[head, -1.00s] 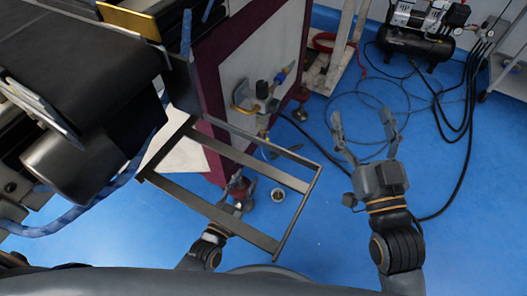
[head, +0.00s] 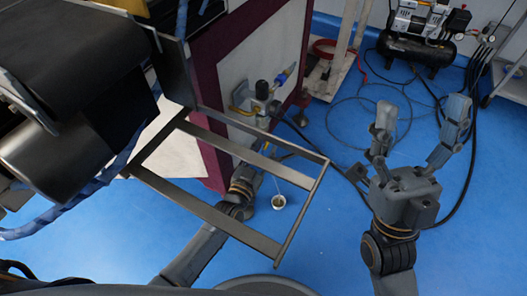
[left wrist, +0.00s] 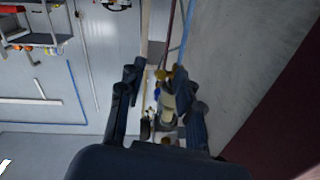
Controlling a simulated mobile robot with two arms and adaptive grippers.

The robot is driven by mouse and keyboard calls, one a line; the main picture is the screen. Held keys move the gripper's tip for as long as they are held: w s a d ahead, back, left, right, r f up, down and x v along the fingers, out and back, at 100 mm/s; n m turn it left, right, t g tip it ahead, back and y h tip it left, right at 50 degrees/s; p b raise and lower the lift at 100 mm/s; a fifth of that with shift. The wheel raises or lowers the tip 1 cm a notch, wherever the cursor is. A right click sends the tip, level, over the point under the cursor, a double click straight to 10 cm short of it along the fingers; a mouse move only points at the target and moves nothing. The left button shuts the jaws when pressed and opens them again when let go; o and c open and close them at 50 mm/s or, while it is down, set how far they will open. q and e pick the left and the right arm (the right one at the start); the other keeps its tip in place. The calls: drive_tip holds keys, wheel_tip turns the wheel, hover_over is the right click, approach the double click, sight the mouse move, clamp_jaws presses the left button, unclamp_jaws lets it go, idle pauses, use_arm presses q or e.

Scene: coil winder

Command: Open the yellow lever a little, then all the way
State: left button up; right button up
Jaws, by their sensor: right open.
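A valve assembly (head: 262,92) sits on the pale side panel of the maroon-edged cabinet. It has a blue handle (head: 284,75) and a yellow part (head: 240,110) at its left, likely the lever. My left gripper (head: 247,176) is below the valve, partly hidden by the metal frame. My right gripper (head: 418,135) is open and empty above the floor, well to the right.
A grey metal frame (head: 230,223) juts out over my left arm. An air compressor (head: 415,40) with hoses stands at the back right. Cables cross the floor near my right gripper.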

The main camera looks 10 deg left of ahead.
use_arm(q)
drive_tip(key=shift+w, duration=0.1)
drive_tip(key=shift+c, duration=0.2)
clamp_jaws()
